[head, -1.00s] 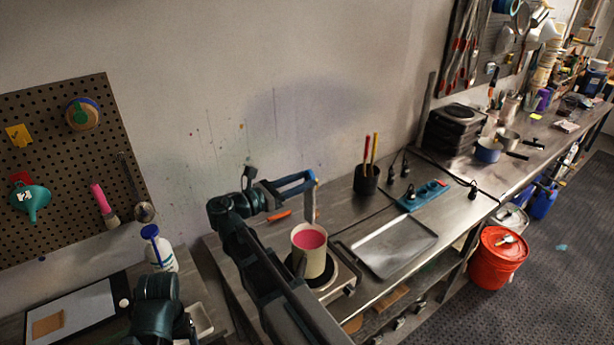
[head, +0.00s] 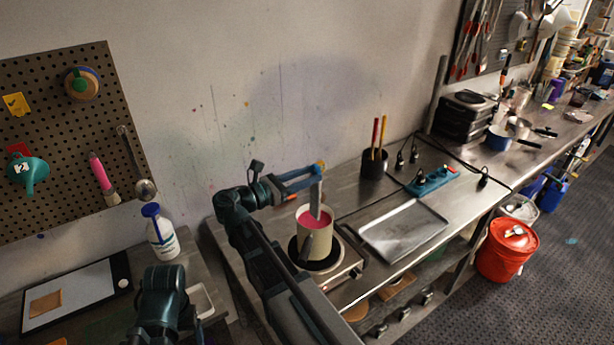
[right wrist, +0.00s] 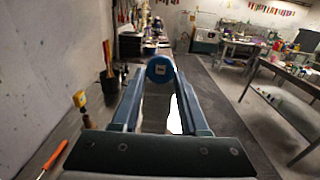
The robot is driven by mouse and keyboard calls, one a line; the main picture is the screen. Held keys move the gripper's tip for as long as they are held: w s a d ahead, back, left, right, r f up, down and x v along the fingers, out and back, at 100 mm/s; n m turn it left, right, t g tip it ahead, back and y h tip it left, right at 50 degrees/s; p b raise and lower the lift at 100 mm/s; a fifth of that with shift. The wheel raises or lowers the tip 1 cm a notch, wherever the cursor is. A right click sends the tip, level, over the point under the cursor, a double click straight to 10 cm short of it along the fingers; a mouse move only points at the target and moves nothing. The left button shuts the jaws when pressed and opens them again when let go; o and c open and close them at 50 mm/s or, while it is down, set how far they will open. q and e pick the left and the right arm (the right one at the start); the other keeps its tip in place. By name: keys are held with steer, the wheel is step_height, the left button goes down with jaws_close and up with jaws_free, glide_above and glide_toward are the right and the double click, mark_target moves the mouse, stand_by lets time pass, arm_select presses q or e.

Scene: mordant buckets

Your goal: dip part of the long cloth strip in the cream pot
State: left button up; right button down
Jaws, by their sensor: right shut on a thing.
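The cream pot (head: 318,243) stands upright on a hot plate, with pink liquid (head: 313,224) inside. My right gripper (head: 319,169) is above the pot, shut on the top of the long cloth strip (head: 317,197). The strip is pale grey and hangs straight down. Its lower end is inside the pot's rim and meets the pink liquid in the head view; how deep it sits is hidden. In the right wrist view, a round blue piece (right wrist: 160,69) shows at the fingertips. My left gripper does not show; only part of my left arm appears low in the head view.
The hot plate (head: 342,283) is under the pot. A metal tray (head: 405,233) lies right of it, and a dark cup (head: 374,164) with sticks stands behind. An orange-handled tool (right wrist: 55,160) lies near the wall.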

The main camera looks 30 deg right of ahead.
mark_target(313, 198)
steer(key=shift+f+b, duration=4.25)
steer(key=shift+f, duration=0.35)
steer(key=shift+w, duration=0.1)
steer(key=shift+w+d, duration=0.25)
steer(key=shift+d, duration=0.05)
steer(key=shift+s+a, duration=0.15)
steer(key=shift+s+a, duration=0.45)
steer(key=shift+s, duration=0.1)
steer(key=shift+w+d, duration=0.1)
steer(key=shift+w, duration=0.05)
steer(key=shift+w+d, duration=0.5)
steer(key=shift+w, duration=0.05)
